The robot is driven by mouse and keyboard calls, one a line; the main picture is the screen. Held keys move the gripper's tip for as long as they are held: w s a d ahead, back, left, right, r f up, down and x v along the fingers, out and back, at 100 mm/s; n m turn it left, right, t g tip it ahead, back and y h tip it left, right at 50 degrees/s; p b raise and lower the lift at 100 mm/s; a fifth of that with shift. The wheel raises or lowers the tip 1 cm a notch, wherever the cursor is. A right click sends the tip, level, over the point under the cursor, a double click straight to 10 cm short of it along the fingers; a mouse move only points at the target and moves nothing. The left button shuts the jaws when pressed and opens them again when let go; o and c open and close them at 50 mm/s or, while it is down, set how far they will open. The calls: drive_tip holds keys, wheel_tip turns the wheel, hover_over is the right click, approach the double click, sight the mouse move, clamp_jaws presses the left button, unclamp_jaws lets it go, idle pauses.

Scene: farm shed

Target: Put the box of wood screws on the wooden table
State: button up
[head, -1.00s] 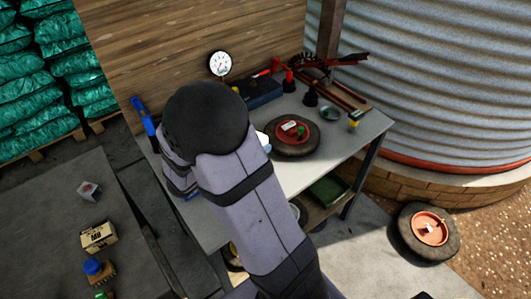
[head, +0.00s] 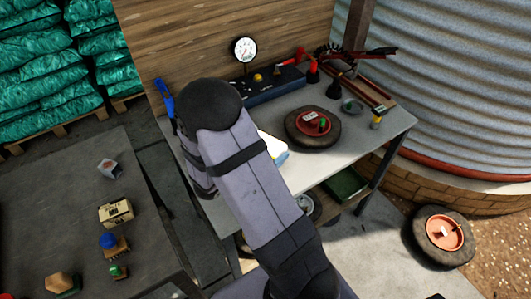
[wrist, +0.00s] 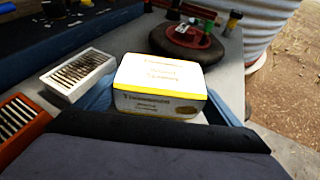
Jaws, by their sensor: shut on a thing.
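A white box with yellow edges and print too blurred to read (wrist: 160,75) is between the blue fingers of my gripper (wrist: 163,95) in the wrist view. My gripper is shut on it. In the head view my arm hides most of the gripper, and a white and pale blue patch (head: 273,147) shows beside the arm, over the grey workbench (head: 345,150). Whether the box touches the bench is unclear. A dark table (head: 60,200) stands at the left; I cannot tell if it is wood.
On the dark table are a small grey box (head: 109,168), a tan box (head: 116,212) and a blue-topped item (head: 110,242). A white tray of thin pieces (wrist: 78,72) and an orange one (wrist: 18,125) lie left of my gripper. A wheel (head: 313,127) lies on the bench.

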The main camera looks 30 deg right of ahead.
drive_tip(key=shift+f, duration=0.9)
drive_tip(key=shift+f, duration=0.1)
drive_tip(key=shift+f, duration=0.1)
drive_tip(key=o, duration=1.4)
drive_tip(key=shift+c, duration=0.2)
